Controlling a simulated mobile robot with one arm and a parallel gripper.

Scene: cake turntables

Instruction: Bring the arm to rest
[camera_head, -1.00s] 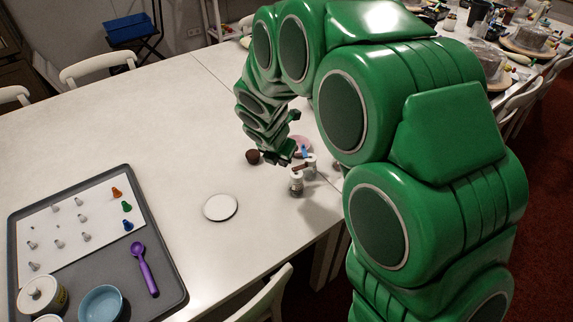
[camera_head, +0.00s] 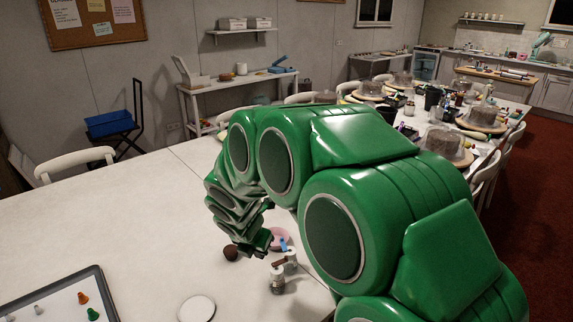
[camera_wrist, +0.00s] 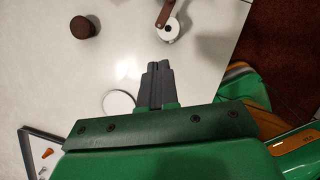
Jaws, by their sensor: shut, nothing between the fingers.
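My green arm arches over the white table (camera_head: 110,215) from the right in the head view. My gripper (camera_head: 262,252) hangs above the table at the end of the arm. In the wrist view, the fingers of my gripper (camera_wrist: 158,70) are pressed together with nothing between them. They are over the table top, to the left of the table's edge.
A white disc (camera_head: 197,308) and a grey tray (camera_head: 98,280) lie nearer. Cakes on turntables (camera_head: 446,146) stand behind right.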

